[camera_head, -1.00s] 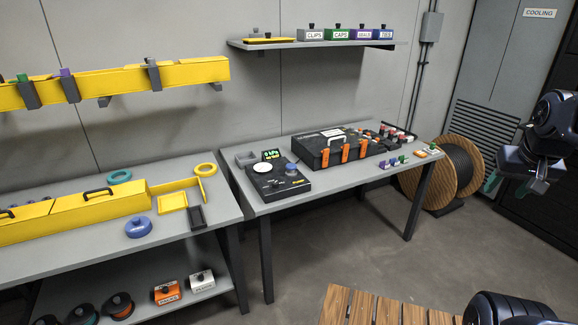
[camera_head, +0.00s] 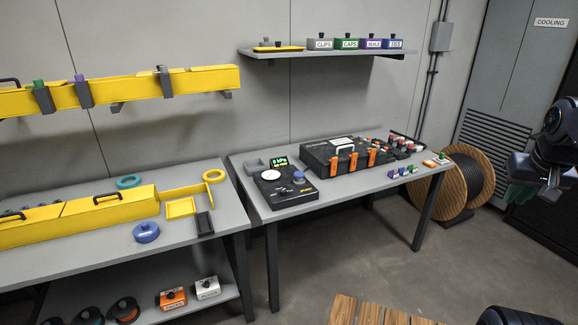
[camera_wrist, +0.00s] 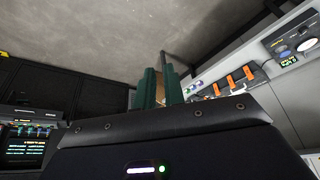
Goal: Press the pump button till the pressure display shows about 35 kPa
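The black pump unit (camera_head: 287,189) sits on the right-hand table, with a white round disc on top. Its blue button (camera_head: 299,177) stands up at the back right of the unit. The pressure display (camera_head: 280,161) behind it shows green digits reading 0 kPa. The unit also shows at the upper right in the wrist view (camera_wrist: 296,44), partly cut off. My gripper (camera_head: 522,194) hangs at the right edge, far from the button, over the floor side. In the wrist view its green fingers (camera_wrist: 160,90) stand apart with a narrow gap and hold nothing visible.
A black case with orange latches (camera_head: 345,155) stands right of the pump unit. Small coloured items (camera_head: 403,171) line the table's front right. A wooden cable spool (camera_head: 464,185) stands beyond the table. A slatted wooden top (camera_head: 375,312) is in front; open floor lies between.

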